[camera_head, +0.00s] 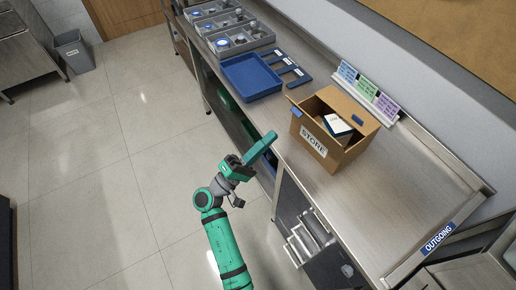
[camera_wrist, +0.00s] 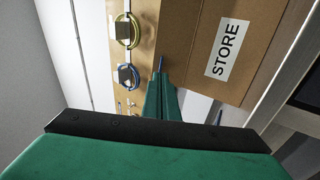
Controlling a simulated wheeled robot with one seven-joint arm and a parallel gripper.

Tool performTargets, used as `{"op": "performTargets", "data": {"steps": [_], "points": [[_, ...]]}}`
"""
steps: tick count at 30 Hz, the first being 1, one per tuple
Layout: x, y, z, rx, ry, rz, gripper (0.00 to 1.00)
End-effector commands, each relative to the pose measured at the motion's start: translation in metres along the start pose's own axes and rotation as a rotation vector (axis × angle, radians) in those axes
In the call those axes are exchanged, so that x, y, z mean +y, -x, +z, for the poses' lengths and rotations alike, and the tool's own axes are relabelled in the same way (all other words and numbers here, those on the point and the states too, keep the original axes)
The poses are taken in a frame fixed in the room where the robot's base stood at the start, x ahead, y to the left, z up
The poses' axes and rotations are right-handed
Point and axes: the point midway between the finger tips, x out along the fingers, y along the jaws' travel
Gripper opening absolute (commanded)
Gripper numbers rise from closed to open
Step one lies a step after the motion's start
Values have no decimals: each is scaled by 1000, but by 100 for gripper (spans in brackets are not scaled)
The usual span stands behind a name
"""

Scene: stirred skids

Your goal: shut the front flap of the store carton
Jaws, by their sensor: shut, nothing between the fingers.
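The store carton (camera_head: 338,157) stands on the steel bench, its top open. Its white STORE label (camera_head: 313,143) faces my arm. Flaps stand out around the opening, and blue tabs show at its left corner and far right side. I cannot tell exactly how the front flap lies. A white and dark item (camera_head: 337,125) shows inside. My gripper (camera_head: 271,138) is shut and empty, left of the carton beside the bench edge, apparently apart from it. In the wrist view, its green fingers (camera_wrist: 161,82) are together, overlapping the carton's lower left edge (camera_wrist: 190,65) in the picture.
A blue tray (camera_head: 250,78) and grey bins (camera_head: 240,38) stand farther up the bench. A card rack (camera_head: 368,92) stands behind the carton. The bench right of the carton is clear, up to the OUTGOING sign (camera_head: 438,238). Coiled cables (camera_wrist: 127,76) hang in the wrist view.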

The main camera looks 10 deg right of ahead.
Motion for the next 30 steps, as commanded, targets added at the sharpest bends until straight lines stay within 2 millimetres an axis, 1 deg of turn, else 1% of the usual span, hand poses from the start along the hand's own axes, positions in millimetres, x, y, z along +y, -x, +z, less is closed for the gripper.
{"op": "performTargets", "data": {"steps": [1, 6, 12, 18, 30], "points": [[0, -11, 1, -4, 0, 1, 0], [0, -40, 1, -3, 0, 0, 0], [0, -64, 0, -1, 0, -1, 0], [0, -72, 0, 1, -1, -1, 0], [0, -74, 1, -1, 0, -6, 0]]}}
